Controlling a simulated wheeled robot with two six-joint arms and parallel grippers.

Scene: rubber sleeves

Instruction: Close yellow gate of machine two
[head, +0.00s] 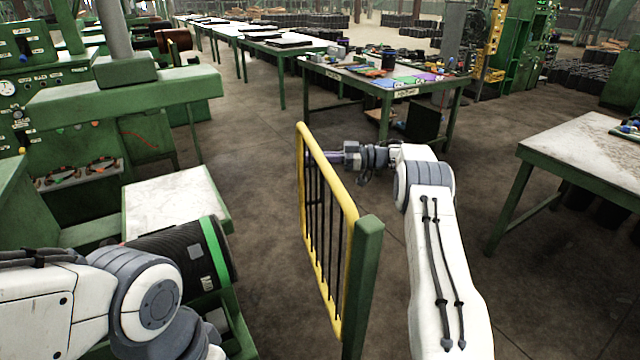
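The yellow gate (350,207), a yellow frame with dark vertical bars, stands upright in the middle of the head view. Its near end meets a green post (363,285), and its far end points away from me into the aisle. Floor shows between the gate and the green machine (75,150) on the left. My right gripper (318,156) is at the right side of the gate's far end, close to the bars; contact is unclear. Its fingertips are too small to read. My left arm is at the lower left, with its gripper out of the frame.
A black roller with a green band (213,252) lies by the machine at left. A cluttered green workbench (390,85) stands beyond the gate. A white-topped table (590,150) stands at right. Open floor lies between them.

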